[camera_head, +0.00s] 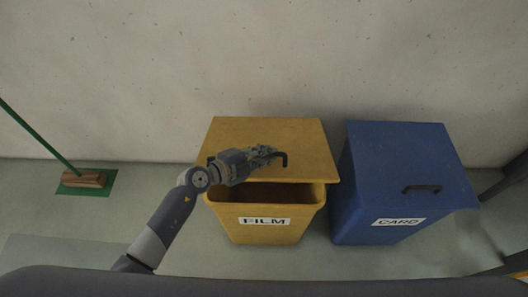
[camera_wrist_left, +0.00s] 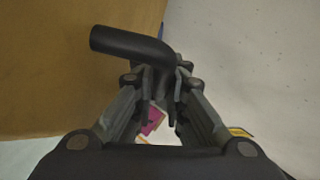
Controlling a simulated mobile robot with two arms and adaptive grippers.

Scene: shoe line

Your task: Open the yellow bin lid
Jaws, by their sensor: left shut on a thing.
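The yellow bin (camera_head: 265,232) marked FILM stands against the wall. Its yellow lid (camera_head: 270,133) is partly raised at the front, with a dark gap between the lid edge and the bin rim. My left gripper (camera_head: 268,155) is shut on the black lid handle (camera_head: 284,160). In the left wrist view, the handle (camera_wrist_left: 125,43) sticks out from between the fingers (camera_wrist_left: 165,75), beside the lid surface (camera_wrist_left: 60,75). My right gripper is not in view.
A blue bin (camera_head: 385,227) marked CARD, its lid down, stands close on the right. A pink thing (camera_wrist_left: 153,120) shows between the gripper links.

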